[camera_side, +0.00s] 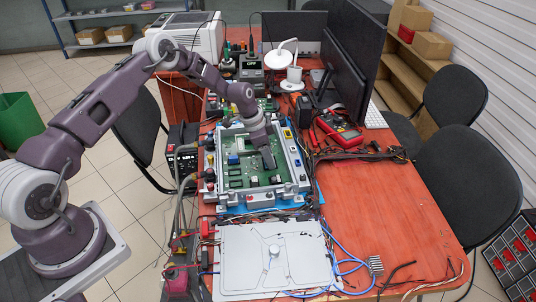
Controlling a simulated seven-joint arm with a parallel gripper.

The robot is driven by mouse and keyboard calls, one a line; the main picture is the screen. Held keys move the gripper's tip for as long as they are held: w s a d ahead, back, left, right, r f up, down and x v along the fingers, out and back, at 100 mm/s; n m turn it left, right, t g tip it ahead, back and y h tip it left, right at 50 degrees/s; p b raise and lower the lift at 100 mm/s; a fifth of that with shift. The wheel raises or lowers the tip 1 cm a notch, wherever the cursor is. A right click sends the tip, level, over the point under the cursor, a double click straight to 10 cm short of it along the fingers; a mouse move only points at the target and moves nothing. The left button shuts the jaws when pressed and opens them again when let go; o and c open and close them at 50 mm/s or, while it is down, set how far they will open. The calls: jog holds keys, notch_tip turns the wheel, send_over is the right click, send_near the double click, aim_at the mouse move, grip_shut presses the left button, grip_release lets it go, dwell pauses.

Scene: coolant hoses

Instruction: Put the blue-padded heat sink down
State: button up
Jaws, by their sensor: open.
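My gripper (268,160) points down over the green circuit board (236,180) in the silver metal frame (206,178). Its jaws are open, but the fingers are small and dark here. Whether they touch the board I cannot tell. A small grey finned block (375,265) lies on the table right of the silver plate; it looks like a heat sink, but no blue pad shows on it. A small blue part (233,160) sits on the board left of my gripper. I cannot tell which piece is the blue-padded heat sink.
A silver cover plate (245,265) lies in front of the frame, with blue cable (345,262) and loose wires beside it. A red multimeter (338,131), a dark monitor (352,62) and a white lamp (291,75) stand behind. The table's right front (400,215) is mostly clear.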

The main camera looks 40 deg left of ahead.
jog(key=v, duration=1.2)
jog(key=shift+r, duration=0.25)
jog(key=s+d+r+n+t+y, duration=0.1)
jog(key=s+d+r, duration=0.2)
jog(key=s+r, duration=0.6)
jog(key=s+d+r+n+y, duration=0.2)
jog(key=s+d+r, duration=0.3)
jog(key=r, duration=0.7)
jog(key=s+d+r+n+t, duration=0.2)
jog(key=s+n, duration=0.2)
jog(key=s, duration=1.9)
jog(key=shift+s+n+h, duration=0.35)
jog(key=shift+n+h, duration=0.05)
